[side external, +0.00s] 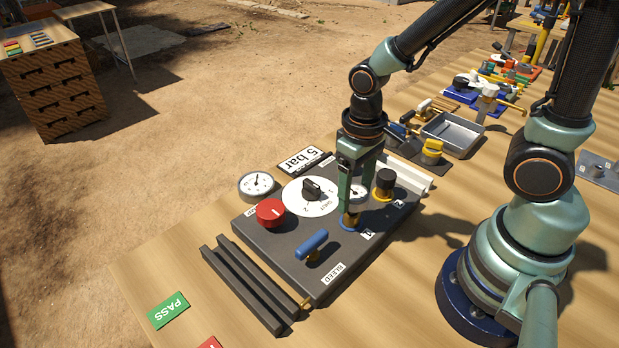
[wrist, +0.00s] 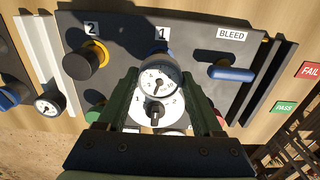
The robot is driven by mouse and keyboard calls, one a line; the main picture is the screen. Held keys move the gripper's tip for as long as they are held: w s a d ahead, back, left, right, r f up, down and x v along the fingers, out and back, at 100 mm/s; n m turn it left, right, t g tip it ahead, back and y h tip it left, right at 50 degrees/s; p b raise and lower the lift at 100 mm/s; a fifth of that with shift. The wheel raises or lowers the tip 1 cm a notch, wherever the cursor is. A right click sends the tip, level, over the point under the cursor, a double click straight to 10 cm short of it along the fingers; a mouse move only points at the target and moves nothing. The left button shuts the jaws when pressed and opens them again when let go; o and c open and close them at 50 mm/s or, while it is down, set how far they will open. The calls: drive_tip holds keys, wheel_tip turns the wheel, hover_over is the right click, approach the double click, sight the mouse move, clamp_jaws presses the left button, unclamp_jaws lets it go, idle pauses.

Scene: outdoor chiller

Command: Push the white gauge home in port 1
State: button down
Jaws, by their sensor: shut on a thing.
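My gripper (side external: 354,196) is shut on the white gauge (side external: 358,190), with one finger on either side of its round body. In the wrist view the gauge (wrist: 159,81) shows its white dial between my finger tips (wrist: 161,88). Below it, in the side view, a brass stem runs down to the blue ring of port 1 (side external: 349,225) on the dark panel (side external: 270,246). The gauge looks upright over this port. How deep the stem sits cannot be told. The label 1 (wrist: 162,34) lies beside the port.
A black cap (side external: 386,180) with a yellow ring stands close by at port 2. A blue bleed handle (side external: 313,244), a red knob (side external: 270,211) and a black selector (side external: 312,188) stand on the panel. Another round gauge (side external: 257,184) sits at its far-left corner. Dark rails (side external: 250,288) lie in front.

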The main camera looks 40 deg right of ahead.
sight(355, 194)
drive_tip(key=shift+f, duration=0.75)
unclamp_jaws()
drive_tip(key=shift+r, duration=3.5)
drive_tip(key=shift+r, duration=0.1)
wheel_tip(355, 194, up, 11)
drive_tip(key=shift+w+d+f+t, duration=0.15)
drive_tip(key=shift+w+d+t, duration=0.1)
drive_tip(key=shift+d+t, duration=0.65)
drive_tip(key=shift+w+d+f+t, duration=0.15)
drive_tip(key=shift+w+d+t, duration=0.15)
drive_tip(key=shift+d+t, duration=0.55)
drive_tip(key=shift+w+d+f+t, duration=0.15)
drive_tip(key=shift+w+d+t, duration=0.1)
drive_tip(key=shift+d+t, duration=0.65)
